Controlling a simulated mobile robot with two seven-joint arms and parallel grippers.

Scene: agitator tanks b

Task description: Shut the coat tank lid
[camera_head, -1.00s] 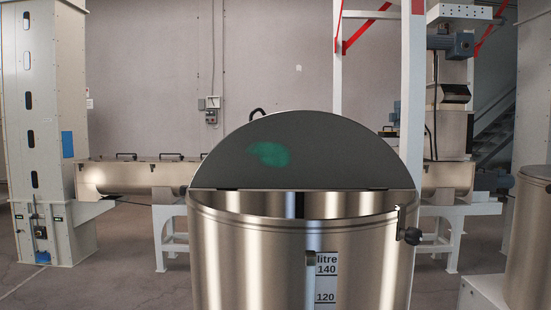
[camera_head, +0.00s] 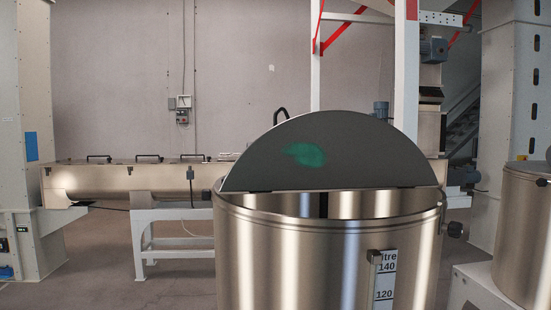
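A round steel tank (camera_head: 300,255) stands close in front of me, right of the middle, with a litre scale on its front. Its half-round grey lid (camera_head: 350,160) stands raised, hinged across the middle of the rim, with a green smear on its inner face. A dark handle (camera_head: 281,116) shows behind the lid's upper left edge. The near half of the tank mouth is open; the inside is mostly hidden by the front wall. Neither of my grippers is in view.
A second steel tank (camera_head: 525,235) stands at the right on a pale base. Behind is a long steel trough (camera_head: 110,180) on a white stand (camera_head: 150,218). A tall pale column (camera_head: 25,110) stands at the left. Grey floor is clear at the front left.

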